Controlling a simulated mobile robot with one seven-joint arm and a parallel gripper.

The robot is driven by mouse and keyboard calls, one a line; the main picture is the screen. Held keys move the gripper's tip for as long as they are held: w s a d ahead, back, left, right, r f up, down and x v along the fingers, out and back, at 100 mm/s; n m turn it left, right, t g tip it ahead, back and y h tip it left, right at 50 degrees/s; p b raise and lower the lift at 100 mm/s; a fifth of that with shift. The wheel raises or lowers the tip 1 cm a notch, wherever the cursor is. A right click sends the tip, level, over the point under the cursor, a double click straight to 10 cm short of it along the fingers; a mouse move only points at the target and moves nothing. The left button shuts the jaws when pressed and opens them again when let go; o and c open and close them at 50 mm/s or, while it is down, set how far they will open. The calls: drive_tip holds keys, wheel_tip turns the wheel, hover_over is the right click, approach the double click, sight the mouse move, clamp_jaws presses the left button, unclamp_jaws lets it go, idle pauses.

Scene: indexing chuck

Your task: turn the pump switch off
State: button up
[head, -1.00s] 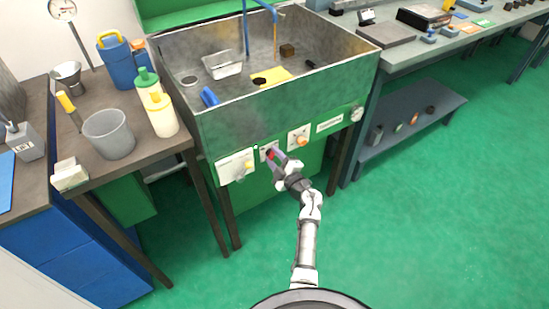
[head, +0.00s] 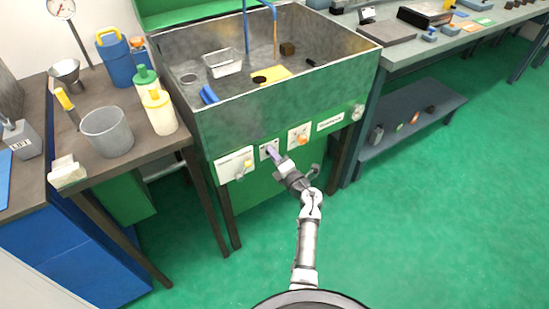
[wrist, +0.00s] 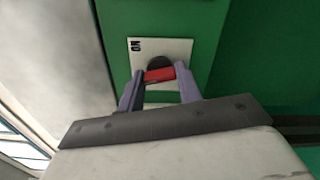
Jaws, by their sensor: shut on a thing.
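The pump switch is on a small white plate (wrist: 178,50) on the front of the green sink unit, and the plate also shows in the head view (head: 263,151). Its red lever (wrist: 158,75) stands in front of a dark round base (wrist: 158,63). The plate carries dark lettering at its upper left. My gripper (wrist: 160,78) has its two purple fingers on either side of the red lever, shut on it. In the head view, my gripper (head: 272,152) reaches the plate and hides most of the switch.
A white panel with a yellow knob (head: 247,164) is left of the switch. A panel with an orange knob (head: 302,140) is close on the right. The metal basin (head: 290,95) stands above. Open green floor lies in front.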

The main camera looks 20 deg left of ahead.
drive_tip(key=shift+n+b, duration=0.45)
drive_tip(key=shift+n, duration=1.05)
drive_tip(key=o, duration=1)
drive_tip(key=b+v, duration=0.1)
drive_tip(key=v, duration=1.2)
drive_tip(key=shift+s+d, duration=0.25)
drive_tip(key=shift+d, duration=0.05)
